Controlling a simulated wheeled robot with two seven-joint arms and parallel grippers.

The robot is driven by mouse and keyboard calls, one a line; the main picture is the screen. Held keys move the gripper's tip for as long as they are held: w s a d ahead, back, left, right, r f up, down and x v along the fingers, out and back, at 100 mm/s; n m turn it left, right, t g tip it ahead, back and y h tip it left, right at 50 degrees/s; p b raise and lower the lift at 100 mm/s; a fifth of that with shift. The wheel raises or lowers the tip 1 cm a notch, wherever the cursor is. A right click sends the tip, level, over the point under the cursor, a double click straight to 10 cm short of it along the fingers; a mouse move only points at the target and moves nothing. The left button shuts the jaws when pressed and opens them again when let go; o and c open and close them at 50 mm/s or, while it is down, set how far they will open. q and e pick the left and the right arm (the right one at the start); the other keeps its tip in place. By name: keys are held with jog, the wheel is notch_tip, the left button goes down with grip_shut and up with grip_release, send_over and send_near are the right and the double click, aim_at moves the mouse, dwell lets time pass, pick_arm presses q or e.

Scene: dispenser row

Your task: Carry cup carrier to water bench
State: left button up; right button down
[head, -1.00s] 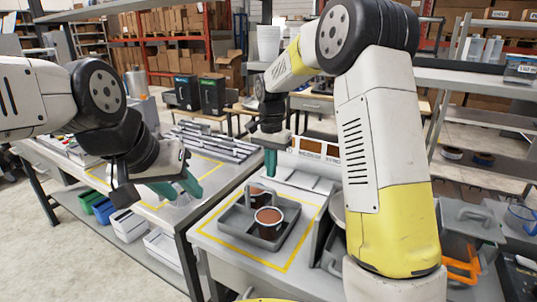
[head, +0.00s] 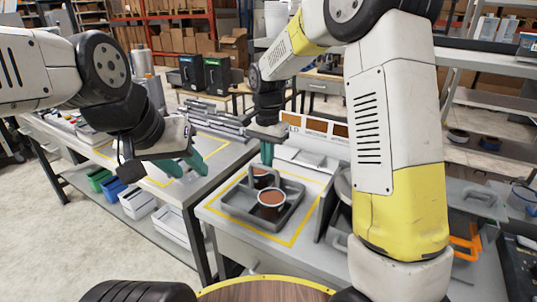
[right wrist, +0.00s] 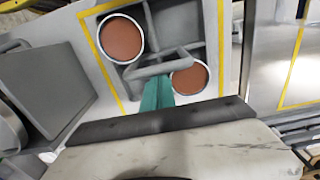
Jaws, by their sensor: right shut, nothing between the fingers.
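The grey cup carrier (head: 242,206) sits on the bench inside a yellow outline, with a raised handle in its middle. It holds two cups with brown contents, one in front (head: 271,201) and one behind (head: 261,178). My right gripper (head: 267,155) is just behind the carrier, pointing down, with its green fingers shut. In the right wrist view its fingertips (right wrist: 158,88) appear close to the carrier handle (right wrist: 160,65), with nothing held; contact cannot be told. My left gripper (head: 186,166) hangs over the left bench, away from the carrier; its green fingers look apart.
The left bench (head: 215,165) has its own yellow outline and grey racks (head: 215,118) behind. A gap separates the two benches. A grey upright panel (right wrist: 60,85) stands beside the carrier. Bins (head: 138,204) sit on the lower shelf at left.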

pick_arm(q)
jog(key=shift+s+a, duration=0.2)
jog(key=shift+s, duration=0.1)
pick_arm(e)
jog(key=s+a, duration=0.6)
jog(key=s, duration=0.4)
jog(key=shift+s+a, duration=0.3)
jog(key=shift+s, duration=0.1)
